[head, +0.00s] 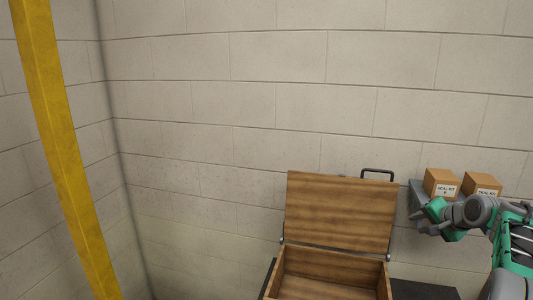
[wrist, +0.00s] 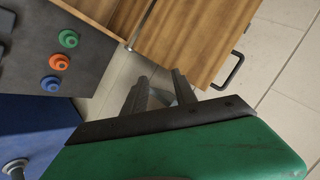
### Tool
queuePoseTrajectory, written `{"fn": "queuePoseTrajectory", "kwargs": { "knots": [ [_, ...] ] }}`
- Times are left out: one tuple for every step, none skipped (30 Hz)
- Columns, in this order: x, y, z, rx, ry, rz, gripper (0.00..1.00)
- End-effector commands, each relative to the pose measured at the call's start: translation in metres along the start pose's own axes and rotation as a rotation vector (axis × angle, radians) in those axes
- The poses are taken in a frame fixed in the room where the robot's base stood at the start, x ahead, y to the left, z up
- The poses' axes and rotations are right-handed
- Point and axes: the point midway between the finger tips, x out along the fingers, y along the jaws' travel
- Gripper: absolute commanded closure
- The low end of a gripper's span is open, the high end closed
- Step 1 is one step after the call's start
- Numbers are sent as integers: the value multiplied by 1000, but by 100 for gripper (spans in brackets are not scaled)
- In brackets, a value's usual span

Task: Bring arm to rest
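My arm (head: 480,215), grey and green, is at the right edge of the head view, bent in front of the wall beside the wooden box. In the wrist view my gripper (wrist: 160,92) has its two dark fingers apart, with nothing seen held between them. I cannot make out the fingers clearly in the head view.
An open wooden box (head: 340,210) with a raised lid and dark handle stands lower centre. Two cartons, one a seal kit (head: 441,184), the other (head: 481,185), sit on a grey shelf by my arm. A yellow post (head: 62,140) stands left. A dark panel (wrist: 88,80) carries coloured buttons.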

Motion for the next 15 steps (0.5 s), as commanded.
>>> {"fn": "queuePoseTrajectory", "kwargs": {
  "knots": [
    [7, 24, 12, -35, -28, 52, 67],
    [10, 40, 21, -62, -51, 88, 67],
    [15, 63, 36, -96, -88, 138, 67],
    [17, 82, 49, -122, -121, 178, 67],
    [16, 101, 64, -151, -158, 221, 67],
    [10, 128, 87, -191, -215, 281, 67],
    [2, 144, 105, -221, -258, 324, 67],
    [-8, 158, 125, -252, -305, 365, 67],
    [-23, 171, 155, -296, -370, 412, 67],
    [-34, 177, 178, -328, -418, 442, 67],
    [-47, 181, 202, -357, -461, 470, 67],
    [-64, 182, 232, -391, -511, 502, 67],
    [-78, 181, 255, -413, -541, 526, 67],
    [-90, 179, 277, -430, -561, 546, 67],
    [-106, 175, 304, -452, -572, 569, 67]
  ]
}}
